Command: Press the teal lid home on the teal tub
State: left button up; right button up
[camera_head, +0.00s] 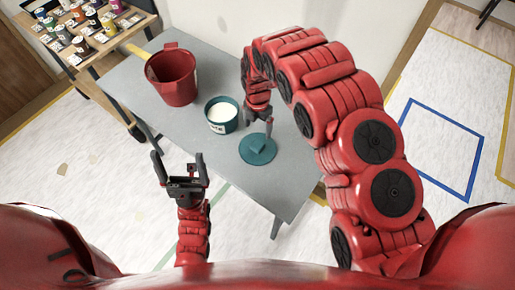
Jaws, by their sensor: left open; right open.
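The teal tub (221,116) stands open on the grey table, with white contents and a white label on its front. The round teal lid (258,150) lies flat on the table, to the right of the tub and nearer to me, apart from it. A small block-like handle sits on the lid's top. My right gripper (257,118) points down over the far side of the lid, its fingers apart; I cannot tell whether they touch the lid. My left gripper (178,165) is open and empty, in front of the table's near edge.
A wooden shelf cart (92,58) with several paint pots is at the upper left. A wall is behind the table.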

aim_at(257, 144)
notch_tip(257, 144, down, 3)
jog(key=shift+s+f, duration=0.1)
jog(key=shift+s, duration=0.05)
jog(key=shift+f+p, duration=0.3)
jog(key=shift+p, duration=0.1)
jog(key=f+p, duration=0.2)
jog(key=f, duration=0.1)
jog(key=shift+s+a, duration=0.1)
jog(key=shift+s, duration=0.25)
jog(key=shift+f, duration=0.85)
jog(key=shift+w, duration=0.1)
jog(key=c, duration=1.4)
